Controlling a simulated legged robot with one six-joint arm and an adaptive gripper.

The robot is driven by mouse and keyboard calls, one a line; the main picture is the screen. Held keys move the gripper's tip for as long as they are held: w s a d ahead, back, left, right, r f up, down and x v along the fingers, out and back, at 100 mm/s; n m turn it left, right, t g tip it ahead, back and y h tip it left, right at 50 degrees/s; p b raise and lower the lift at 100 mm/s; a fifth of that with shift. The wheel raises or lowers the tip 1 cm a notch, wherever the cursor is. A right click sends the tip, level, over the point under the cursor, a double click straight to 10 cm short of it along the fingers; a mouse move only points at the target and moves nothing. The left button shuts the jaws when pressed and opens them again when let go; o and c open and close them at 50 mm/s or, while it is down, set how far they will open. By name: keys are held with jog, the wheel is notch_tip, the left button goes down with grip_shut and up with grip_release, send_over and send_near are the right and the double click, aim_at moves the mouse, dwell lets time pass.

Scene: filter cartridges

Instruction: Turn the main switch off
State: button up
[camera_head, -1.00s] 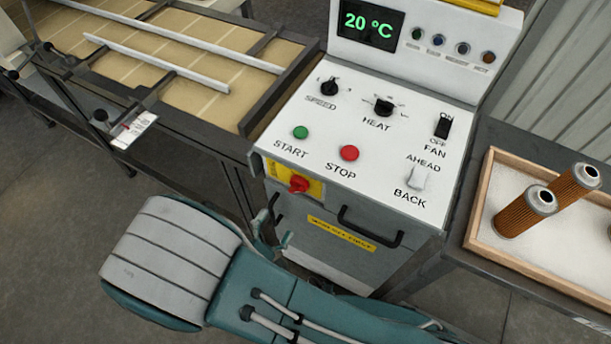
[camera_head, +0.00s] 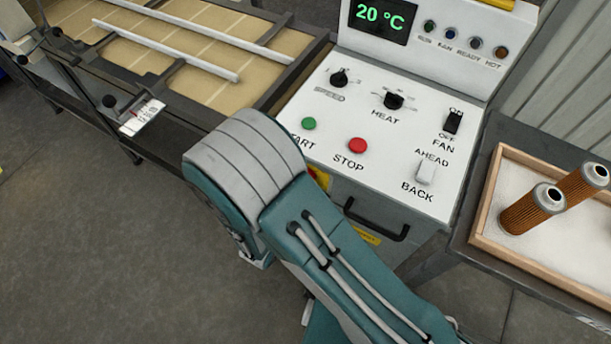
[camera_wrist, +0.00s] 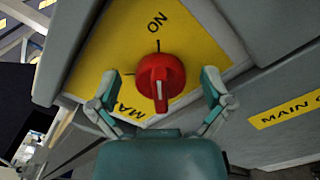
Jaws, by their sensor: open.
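The main switch is a red rotary knob (camera_wrist: 161,83) on a yellow plate (camera_wrist: 200,38), seen in the wrist view. Its ridge lines up with the tick beside the word ON; a second tick is on the plate to the left. My gripper (camera_wrist: 158,86) is open, with one finger on each side of the knob and a visible gap to it on both sides. In the head view my arm hides the gripper and most of the switch; only a corner of the yellow plate (camera_head: 319,178) shows.
The white control panel (camera_head: 385,140) has start and stop buttons, dials and rocker switches close above my arm. A handle (camera_head: 375,222) sticks out of the cabinet front. A tray (camera_head: 484,205) with filter cartridges (camera_head: 533,208) stands at the right.

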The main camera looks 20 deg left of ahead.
jog(key=c, duration=1.1)
jog(key=n, duration=0.4)
jog(key=shift+a+r+n, duration=0.1)
jog(key=shift+r+n, duration=0.05)
jog(key=shift+n, duration=0.15)
jog(key=n, duration=0.4)
jog(key=shift+a, duration=0.25)
jog(key=n, duration=0.5)
jog(key=shift+w+a, duration=0.1)
jog(key=shift+a, duration=0.1)
jog(key=shift+a+n, duration=0.15)
jog(key=shift+n, duration=0.9)
jog(key=shift+a+n, duration=0.1)
jog(key=shift+n, duration=0.95)
jog(key=shift+c, duration=0.2)
